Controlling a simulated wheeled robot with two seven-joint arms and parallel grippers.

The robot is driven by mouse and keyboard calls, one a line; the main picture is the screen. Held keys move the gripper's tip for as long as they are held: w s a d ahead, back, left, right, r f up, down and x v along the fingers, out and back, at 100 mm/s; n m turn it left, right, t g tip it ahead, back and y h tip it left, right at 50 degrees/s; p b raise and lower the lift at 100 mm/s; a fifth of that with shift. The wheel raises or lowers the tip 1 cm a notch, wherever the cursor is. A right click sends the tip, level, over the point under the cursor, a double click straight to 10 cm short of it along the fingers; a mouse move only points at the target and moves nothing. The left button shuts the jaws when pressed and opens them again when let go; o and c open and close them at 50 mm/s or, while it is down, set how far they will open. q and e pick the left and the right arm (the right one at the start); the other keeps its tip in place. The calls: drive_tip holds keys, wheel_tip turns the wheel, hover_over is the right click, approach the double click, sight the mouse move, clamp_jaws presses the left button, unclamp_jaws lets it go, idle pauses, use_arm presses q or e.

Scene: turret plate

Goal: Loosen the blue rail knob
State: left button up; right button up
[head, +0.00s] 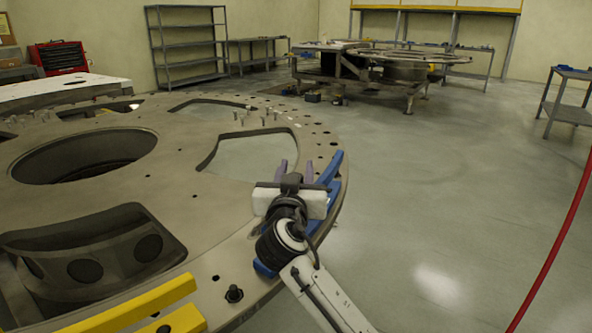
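A blue rail (333,165) runs along the right edge of the large round turret plate (205,208). Another bit of blue (264,268) shows lower down, beside my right wrist. My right gripper (295,169) is over this edge, beside the blue rail. Its two purple fingers point away from me and stand apart, with nothing visible between their tips. I cannot make out the blue rail's knob; the gripper body and wrist cover part of the rail. My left gripper is not in view.
A yellow rail (135,305) lies at the plate's front left. The plate has large openings and several upright bolts (240,117). A red hose (553,250) hangs at the right. Shelves (188,45) and workbenches stand behind. The floor right of the plate is clear.

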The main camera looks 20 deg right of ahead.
drive_tip(key=c, duration=0.6)
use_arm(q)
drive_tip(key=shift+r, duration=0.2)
use_arm(e)
drive_tip(key=shift+o, duration=0.2)
